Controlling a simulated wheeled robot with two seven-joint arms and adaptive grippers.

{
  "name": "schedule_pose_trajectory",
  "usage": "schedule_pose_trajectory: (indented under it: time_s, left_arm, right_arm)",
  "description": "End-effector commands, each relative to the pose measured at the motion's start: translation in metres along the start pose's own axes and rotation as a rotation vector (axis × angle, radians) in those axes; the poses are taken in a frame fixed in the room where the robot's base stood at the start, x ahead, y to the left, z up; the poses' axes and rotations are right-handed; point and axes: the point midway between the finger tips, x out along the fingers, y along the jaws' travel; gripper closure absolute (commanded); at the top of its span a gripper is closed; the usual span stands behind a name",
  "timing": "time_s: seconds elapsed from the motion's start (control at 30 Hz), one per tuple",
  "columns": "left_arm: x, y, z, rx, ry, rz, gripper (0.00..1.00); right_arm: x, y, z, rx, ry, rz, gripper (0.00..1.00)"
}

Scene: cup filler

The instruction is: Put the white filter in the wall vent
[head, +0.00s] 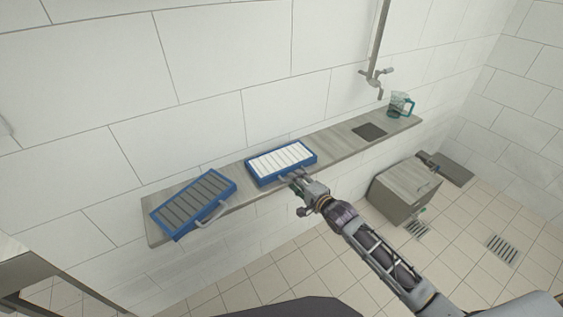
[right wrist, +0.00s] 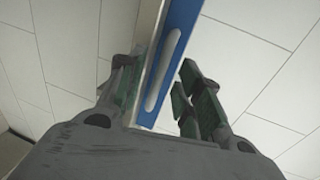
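The white filter (head: 281,162), white pleats in a blue frame, lies on the wall shelf. A grey handle (head: 293,174) is on its front side. My right gripper (head: 300,184) is at that handle, at the front edge of the shelf. In the right wrist view, the fingers (right wrist: 160,95) are apart, with the handle (right wrist: 163,70) and the blue frame edge (right wrist: 180,40) between or just beyond them. I cannot tell if a finger touches the handle. My left gripper is not in view. I see no clear wall vent.
A grey filter (head: 193,203) in a blue frame lies on the left of the shelf (head: 340,143), overhanging its front. A jug (head: 400,105) stands at the shelf's right end, below a tap (head: 377,78). A cabinet (head: 404,188) and floor grate (head: 502,249) are lower right.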

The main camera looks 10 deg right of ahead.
Motion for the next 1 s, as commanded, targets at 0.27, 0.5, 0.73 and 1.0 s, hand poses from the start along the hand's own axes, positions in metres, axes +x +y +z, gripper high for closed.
schedule_pose_trajectory:
  time_s: [0.27, 0.5, 0.73, 1.0]
  left_arm:
    - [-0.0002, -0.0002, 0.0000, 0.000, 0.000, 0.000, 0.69]
    - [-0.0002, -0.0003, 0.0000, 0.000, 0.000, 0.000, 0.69]
    - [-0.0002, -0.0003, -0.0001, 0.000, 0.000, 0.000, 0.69]
    - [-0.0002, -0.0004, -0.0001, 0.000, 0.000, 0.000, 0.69]
  right_arm:
    - [0.0030, 0.0002, 0.0003, 0.000, 0.000, 0.000, 0.65]
    - [0.0029, 0.0002, 0.0002, 0.000, 0.000, 0.000, 0.65]
    - [0.0028, 0.0002, 0.0002, 0.000, 0.000, 0.000, 0.87]
    - [0.0028, -0.0008, 0.0002, -0.001, 0.000, -0.002, 1.00]
